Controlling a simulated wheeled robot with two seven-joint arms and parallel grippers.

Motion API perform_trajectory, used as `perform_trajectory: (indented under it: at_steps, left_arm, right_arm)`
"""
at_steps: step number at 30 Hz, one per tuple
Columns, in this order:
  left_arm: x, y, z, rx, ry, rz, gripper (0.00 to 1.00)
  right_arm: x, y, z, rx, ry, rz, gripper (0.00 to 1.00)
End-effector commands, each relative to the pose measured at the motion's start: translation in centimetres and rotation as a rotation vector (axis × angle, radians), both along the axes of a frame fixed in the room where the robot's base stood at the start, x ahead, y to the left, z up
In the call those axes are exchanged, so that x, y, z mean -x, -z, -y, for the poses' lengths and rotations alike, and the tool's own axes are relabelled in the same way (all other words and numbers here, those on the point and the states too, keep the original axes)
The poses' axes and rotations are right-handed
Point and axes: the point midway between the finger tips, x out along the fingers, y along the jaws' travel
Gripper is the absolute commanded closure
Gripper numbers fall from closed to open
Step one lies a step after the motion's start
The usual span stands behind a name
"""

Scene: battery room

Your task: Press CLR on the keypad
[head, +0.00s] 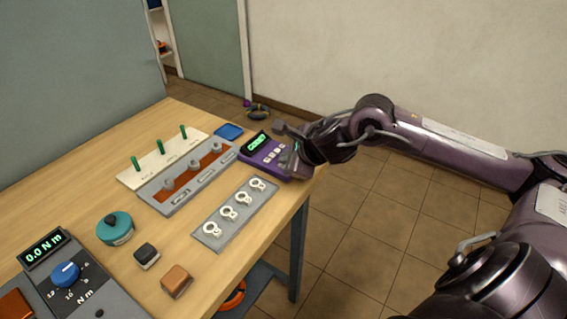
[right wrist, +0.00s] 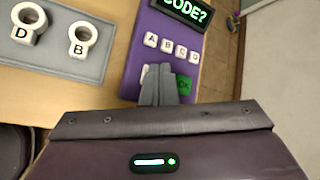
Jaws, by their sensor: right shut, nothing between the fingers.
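The purple keypad (head: 257,160) stands at the table's far right edge; its body also shows in the right wrist view (right wrist: 133,75). Its screen (right wrist: 186,10) reads "CODE?" in green. White keys A, B, C, D (right wrist: 166,46) form one row. Below them, a green key (right wrist: 184,84) lies right of my fingers and a sliver of a white key (right wrist: 145,70) shows left of them, its label hidden. CLR is not readable. My right gripper (right wrist: 167,72) is shut and empty over this lower row; I cannot tell whether it touches. It also shows in the head view (head: 291,160). My left gripper is not in view.
A grey board with white lettered rings (head: 236,212) lies left of the keypad, near the gripper. A rack with green pegs (head: 160,148), a blue tray (head: 229,131), a teal round device (head: 115,228) and a torque unit (head: 90,280) share the table. Open floor lies right.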

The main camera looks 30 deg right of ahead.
Motion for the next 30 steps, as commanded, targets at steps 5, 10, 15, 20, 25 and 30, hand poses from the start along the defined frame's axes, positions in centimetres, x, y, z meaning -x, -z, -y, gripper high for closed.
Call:
perform_trajectory:
  at_steps: [5,10,15,20,25,30]
  left_arm:
    - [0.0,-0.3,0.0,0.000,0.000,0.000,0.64]
    - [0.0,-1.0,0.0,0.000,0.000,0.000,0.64]
    - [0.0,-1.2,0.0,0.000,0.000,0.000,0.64]
    - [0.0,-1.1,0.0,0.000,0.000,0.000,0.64]
    - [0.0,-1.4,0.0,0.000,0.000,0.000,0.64]
    - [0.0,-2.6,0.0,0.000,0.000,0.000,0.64]
  right_arm:
    - [0.0,-0.4,0.0,0.000,0.000,-0.001,1.00]
    - [0.0,-1.4,0.0,0.001,0.000,0.001,1.00]
    - [0.0,-1.7,0.0,0.001,0.001,-0.001,1.00]
    - [0.0,-1.7,0.0,0.001,0.001,-0.001,1.00]
    - [0.0,-2.0,0.0,0.000,0.000,0.000,1.00]
    - [0.0,-3.6,0.0,0.000,0.001,0.001,1.00]
